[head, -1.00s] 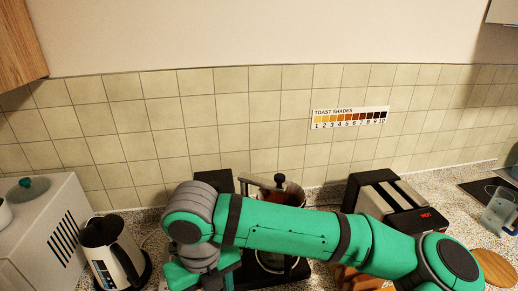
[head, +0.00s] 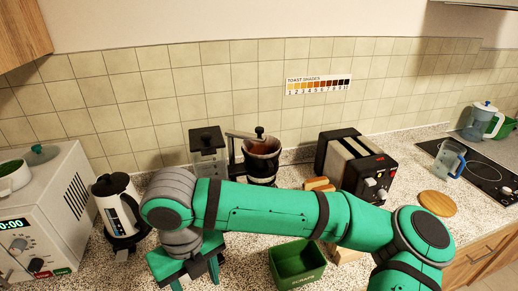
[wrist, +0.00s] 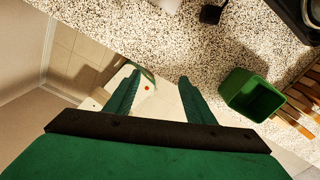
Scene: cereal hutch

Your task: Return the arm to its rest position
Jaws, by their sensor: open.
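My gripper (head: 192,284) hangs at the lower left of the head view, above the front part of the counter. Its tips are cut off by the frame's bottom edge. In the wrist view my gripper (wrist: 157,88) shows two green fingers spread apart, with nothing between them. My green arm stretches across the head view to the lower right and hides part of the counter.
A green bin (head: 298,265) stands right of my gripper. A kettle (head: 118,205), white oven (head: 40,215), coffee maker (head: 260,158) and toaster (head: 355,165) line the counter (head: 420,165).

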